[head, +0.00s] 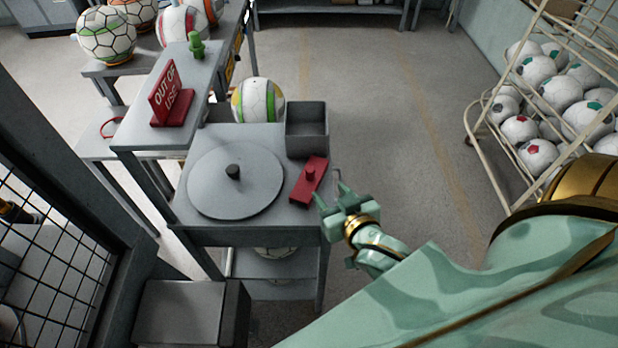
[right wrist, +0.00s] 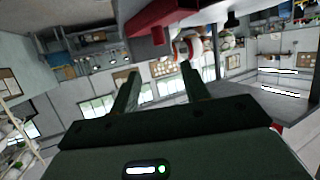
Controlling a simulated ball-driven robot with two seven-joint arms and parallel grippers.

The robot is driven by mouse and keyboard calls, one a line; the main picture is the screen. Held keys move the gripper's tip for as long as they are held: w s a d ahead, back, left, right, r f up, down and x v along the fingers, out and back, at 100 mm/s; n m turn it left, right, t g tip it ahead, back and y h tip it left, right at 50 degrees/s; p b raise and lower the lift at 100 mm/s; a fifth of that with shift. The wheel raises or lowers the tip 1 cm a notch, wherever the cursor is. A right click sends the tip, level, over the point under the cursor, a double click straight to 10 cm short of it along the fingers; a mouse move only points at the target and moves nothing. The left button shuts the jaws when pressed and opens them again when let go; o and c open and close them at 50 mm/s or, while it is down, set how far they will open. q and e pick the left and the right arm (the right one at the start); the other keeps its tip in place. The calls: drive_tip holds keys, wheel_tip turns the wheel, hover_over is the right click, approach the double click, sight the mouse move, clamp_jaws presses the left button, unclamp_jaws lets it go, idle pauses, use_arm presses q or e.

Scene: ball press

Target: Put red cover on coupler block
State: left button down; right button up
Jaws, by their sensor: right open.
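The red cover (head: 310,181), a flat oblong piece with a round knob on top, lies at the right edge of the grey table in the head view. It also shows as a red shape at the top of the right wrist view (right wrist: 152,20). My right gripper (head: 331,195) is just right of the cover, beside the table edge. Its fingers are apart, with nothing between them in the right wrist view (right wrist: 160,72). I cannot single out the coupler block; it may be hidden under the cover. My left gripper is out of view.
On the grey table (head: 205,237) are a round grey disc (head: 215,190) with a dark knob and an open grey box (head: 307,145). A red out-of-use sign (head: 167,95) stands on the shelf behind. A ball rack (head: 490,130) is at right; the floor between is clear.

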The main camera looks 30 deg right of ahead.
sight(312, 174)
drive_tip(key=x, duration=0.7)
drive_tip(key=shift+w+d+f+b, duration=0.15)
drive_tip(key=shift+f+b, duration=0.05)
drive_tip(key=shift+b, duration=0.2)
drive_tip(key=shift+w, duration=0.2)
drive_tip(key=x, duration=0.2)
drive_tip(key=b+x, duration=0.1)
drive_tip(key=x, duration=0.2)
drive_tip(key=shift+w+f, duration=0.1)
drive_tip(key=shift+f, duration=0.3)
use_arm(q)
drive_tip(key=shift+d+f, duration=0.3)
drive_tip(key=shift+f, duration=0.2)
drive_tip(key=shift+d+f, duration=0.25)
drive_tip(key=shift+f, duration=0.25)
use_arm(e)
clamp_jaws()
